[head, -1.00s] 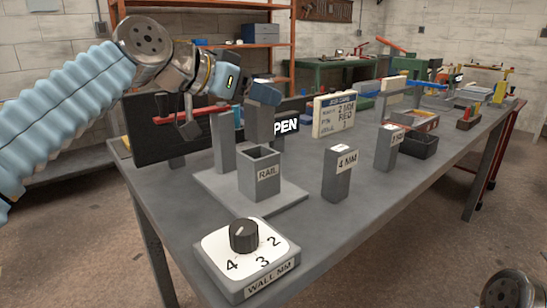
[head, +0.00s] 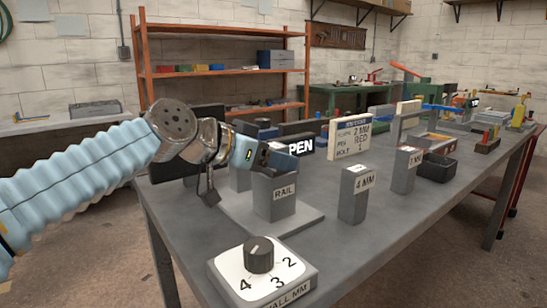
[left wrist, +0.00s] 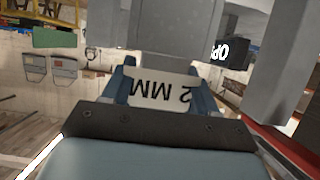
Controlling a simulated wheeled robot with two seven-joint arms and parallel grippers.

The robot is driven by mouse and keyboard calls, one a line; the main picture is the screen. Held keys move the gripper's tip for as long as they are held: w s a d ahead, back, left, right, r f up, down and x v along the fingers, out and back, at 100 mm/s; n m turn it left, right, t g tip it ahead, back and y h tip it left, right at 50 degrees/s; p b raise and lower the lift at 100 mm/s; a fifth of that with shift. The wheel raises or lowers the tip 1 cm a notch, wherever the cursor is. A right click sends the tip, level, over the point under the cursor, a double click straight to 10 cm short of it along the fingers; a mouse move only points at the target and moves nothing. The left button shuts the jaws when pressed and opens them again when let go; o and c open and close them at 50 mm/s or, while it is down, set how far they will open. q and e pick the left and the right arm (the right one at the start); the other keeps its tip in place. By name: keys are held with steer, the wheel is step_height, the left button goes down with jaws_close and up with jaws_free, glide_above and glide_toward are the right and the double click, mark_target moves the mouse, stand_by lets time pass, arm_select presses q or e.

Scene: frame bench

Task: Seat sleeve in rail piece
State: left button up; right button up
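My left gripper (head: 274,158) is right over the grey rail piece (head: 276,209), which carries a RAIL label. In the left wrist view, the two blue fingers of my left gripper (left wrist: 164,92) are closed on either side of a sleeve (left wrist: 164,91) labelled 2 MM. In the head view the fingers cover the rail piece's opening and hide the sleeve. The sleeve seems to be at least partly inside the rail piece, but I cannot tell how deep. My right gripper is not in view.
Sleeves marked 4 MM (head: 353,205) and another MM size (head: 403,175) stand to the right. A WALL MM dial (head: 259,256) is in front. A partly covered OPEN sign (head: 300,147) is near the gripper.

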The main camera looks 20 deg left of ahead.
arm_select(q)
steer(key=shift+o, duration=1.3)
steer(key=shift+r, duration=0.2)
steer(key=v, duration=1.2)
